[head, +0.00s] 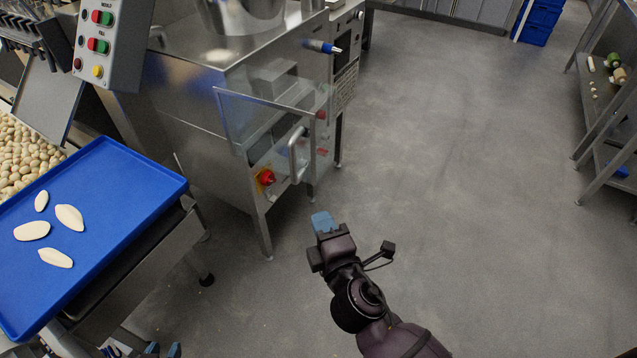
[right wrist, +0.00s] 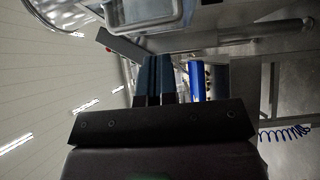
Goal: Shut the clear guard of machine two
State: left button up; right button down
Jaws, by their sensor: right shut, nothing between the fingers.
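The clear guard (head: 235,112) is a see-through panel with a thin metal frame on the front of the steel machine (head: 185,100). It appears to stand out at an angle from the machine front. Its grey bar handle (head: 293,160) is upright near its right edge. My right gripper (head: 322,222) is shut and empty, in front of and below the handle, apart from it. Its dark fingers also show together in the right wrist view (right wrist: 160,80). My left gripper (head: 162,350) shows only as blue tips at the bottom edge; its opening is unclear.
A blue tray (head: 130,195) with several pale pasta pieces stands at the left. A control box (head: 112,40) with coloured buttons is above it. A red knob (head: 265,178) sits low on the machine. Open grey floor (head: 450,180) lies to the right, with a shelf rack (head: 600,120) beyond.

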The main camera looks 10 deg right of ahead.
send_near(311, 164)
jog(key=w+a, duration=0.3)
jog(key=a, duration=0.1)
jog(key=shift+w+d, duration=0.8)
jog(key=shift+w, duration=0.35)
jog(key=shift+w+d, duration=0.4)
jog(key=shift+w, duration=0.2)
jog(key=shift+d, duration=0.1)
